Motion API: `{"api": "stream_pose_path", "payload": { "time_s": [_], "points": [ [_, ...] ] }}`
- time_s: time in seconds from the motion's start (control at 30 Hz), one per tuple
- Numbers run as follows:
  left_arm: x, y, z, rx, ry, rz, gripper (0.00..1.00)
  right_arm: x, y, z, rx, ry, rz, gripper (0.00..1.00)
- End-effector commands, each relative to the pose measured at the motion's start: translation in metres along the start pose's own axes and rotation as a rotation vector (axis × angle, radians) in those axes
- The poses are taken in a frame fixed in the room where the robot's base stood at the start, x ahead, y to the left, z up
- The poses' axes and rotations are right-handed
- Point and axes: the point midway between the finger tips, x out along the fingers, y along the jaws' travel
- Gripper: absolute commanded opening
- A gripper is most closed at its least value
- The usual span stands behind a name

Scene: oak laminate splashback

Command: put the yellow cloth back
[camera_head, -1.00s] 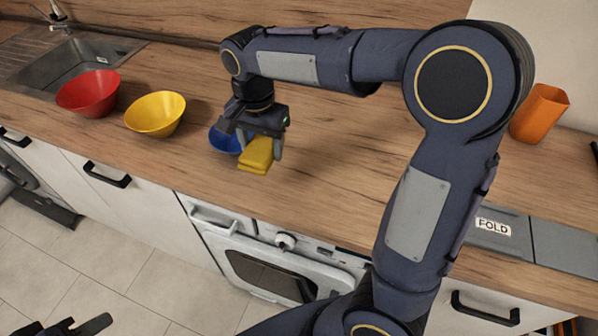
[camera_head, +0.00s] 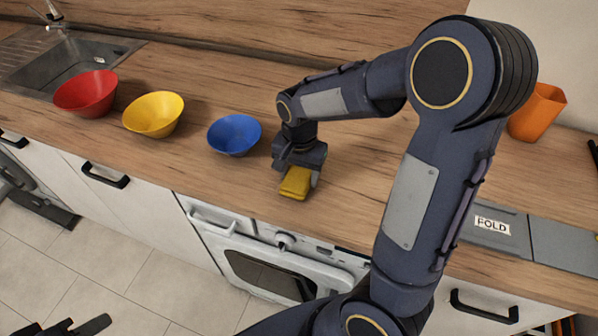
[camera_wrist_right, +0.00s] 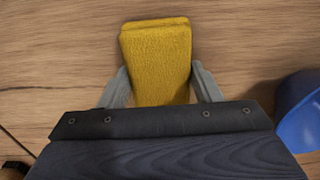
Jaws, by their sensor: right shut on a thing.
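The folded yellow cloth (camera_head: 294,186) is at the middle of the wooden counter in the head view, right of the blue bowl. My right gripper (camera_head: 298,176) points down and is shut on the cloth. In the right wrist view, the cloth (camera_wrist_right: 156,52) sits between the two grey fingers (camera_wrist_right: 160,78), and its folded end sticks out past them. I cannot tell whether its underside touches the counter. My left gripper (camera_head: 75,327) shows only in part at the bottom left edge, over the floor, apart from the counter.
A red bowl (camera_head: 86,94), yellow bowl (camera_head: 153,114) and blue bowl (camera_head: 234,134) stand in a row left of the cloth. A grey tray marked FOLD (camera_head: 480,246) is at the right, below an orange cup (camera_head: 538,112). The counter between the cloth and my right arm is bare.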

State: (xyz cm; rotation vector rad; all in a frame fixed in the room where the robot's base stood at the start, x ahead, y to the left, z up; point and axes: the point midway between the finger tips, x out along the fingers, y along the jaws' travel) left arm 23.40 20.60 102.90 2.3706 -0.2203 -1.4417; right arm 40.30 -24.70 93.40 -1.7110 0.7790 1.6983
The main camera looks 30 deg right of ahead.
Motion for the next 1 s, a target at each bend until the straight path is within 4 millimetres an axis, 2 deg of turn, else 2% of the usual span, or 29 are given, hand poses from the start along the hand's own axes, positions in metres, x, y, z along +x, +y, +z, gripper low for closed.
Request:
{"api": "stream_pose_path", "payload": {
  "time_s": [0.23, 0.27, 0.4, 0.77, 0.87, 1.0],
  "points": [
    [0.003, -0.001, 0.001, 0.0, 0.0, 0.0, 0.36, 0.004, 0.0, 0.0, 0.0, 0.0, 0.0, 0.4],
    [0.002, -0.001, 0.001, 0.0, 0.0, 0.0, 0.36, 0.003, 0.0, 0.0, 0.0, 0.0, 0.0, 0.6],
    [0.002, -0.001, 0.001, 0.0, 0.0, 0.0, 0.36, 0.002, 0.0, 0.0, 0.0, 0.0, 0.0, 0.79],
    [-0.002, 0.001, -0.001, 0.0, 0.0, 0.0, 0.36, -0.004, -0.001, 0.0, 0.0, 0.001, -0.001, 0.8],
    [-0.001, 0.001, -0.001, 0.0, 0.0, 0.0, 0.36, -0.015, -0.001, 0.0, -0.001, 0.002, -0.004, 0.8],
    [-0.003, 0.001, -0.001, 0.0, 0.0, 0.0, 0.36, -0.044, -0.002, 0.0, -0.002, 0.003, -0.006, 0.8]
  ]
}}
